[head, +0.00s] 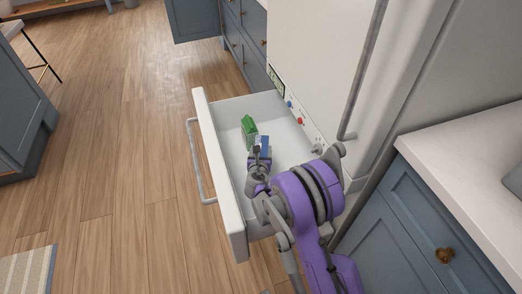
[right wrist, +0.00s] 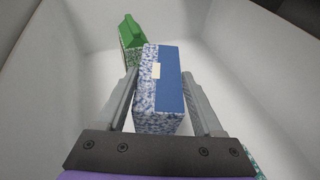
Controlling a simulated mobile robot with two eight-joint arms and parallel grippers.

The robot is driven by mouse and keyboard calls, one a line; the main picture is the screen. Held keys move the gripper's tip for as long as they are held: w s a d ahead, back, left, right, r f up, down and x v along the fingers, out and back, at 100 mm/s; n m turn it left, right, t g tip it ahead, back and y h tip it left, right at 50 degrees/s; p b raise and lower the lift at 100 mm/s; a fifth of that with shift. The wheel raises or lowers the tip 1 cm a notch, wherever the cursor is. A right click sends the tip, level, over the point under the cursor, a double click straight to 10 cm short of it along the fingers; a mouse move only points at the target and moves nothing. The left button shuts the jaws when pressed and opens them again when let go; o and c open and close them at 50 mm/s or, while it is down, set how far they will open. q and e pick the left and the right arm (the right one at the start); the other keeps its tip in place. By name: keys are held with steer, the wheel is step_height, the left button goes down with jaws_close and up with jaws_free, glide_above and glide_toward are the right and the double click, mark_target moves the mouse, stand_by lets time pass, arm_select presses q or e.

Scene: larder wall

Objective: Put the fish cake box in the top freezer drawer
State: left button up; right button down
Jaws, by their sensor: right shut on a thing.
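The fish cake box (right wrist: 172,80), blue with a speckled blue-white side, is between the fingers of my right gripper (right wrist: 165,100) in the right wrist view. The gripper is shut on it. In the head view the box (head: 265,143) shows only partly, as my right gripper (head: 260,155) covers much of it. The box is inside the open white freezer drawer (head: 205,150). Whether it touches the drawer floor I cannot tell. My left gripper is not in view.
A green package (head: 249,130) stands in the drawer just beyond the box, near it. The drawer's handle (head: 196,165) faces left. Control knobs (head: 299,120) sit on the white freezer front. A counter (head: 470,165) stands at right.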

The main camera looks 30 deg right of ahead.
steer(key=shift+f, duration=0.4)
steer(key=shift+c, duration=0.2)
jaws_free()
steer(key=shift+r, duration=0.15)
